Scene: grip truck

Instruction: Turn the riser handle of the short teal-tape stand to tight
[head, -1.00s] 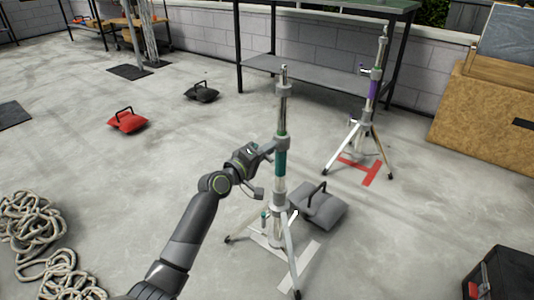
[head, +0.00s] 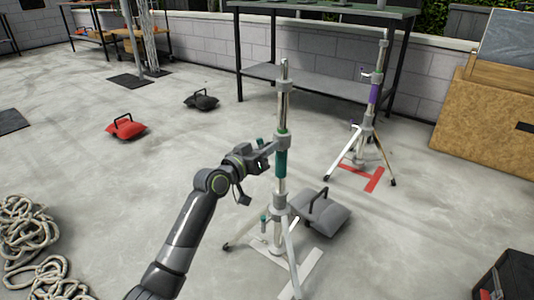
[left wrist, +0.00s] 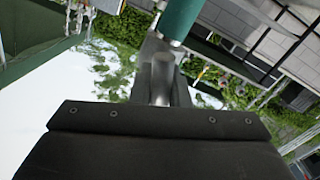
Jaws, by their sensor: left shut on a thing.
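The short teal-tape stand (head: 281,165) stands upright on tripod legs, with a wide teal band below its upper collar (head: 283,140). My left gripper (head: 266,152) is at the left side of that collar, shut on the grey riser handle. In the left wrist view, the gripper's fingers (left wrist: 160,78) close around the grey handle, and the teal tape (left wrist: 181,18) shows just beyond. The fingers hide most of the handle, so its tightness cannot be told. My right gripper is not in view.
A grey sandbag (head: 325,214) lies beside the stand's right leg. A purple-tape stand (head: 375,95) stands behind on a red floor mark. A metal table (head: 300,78) is at the wall. Rope (head: 30,240) lies at left. Open floor lies left of the stand.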

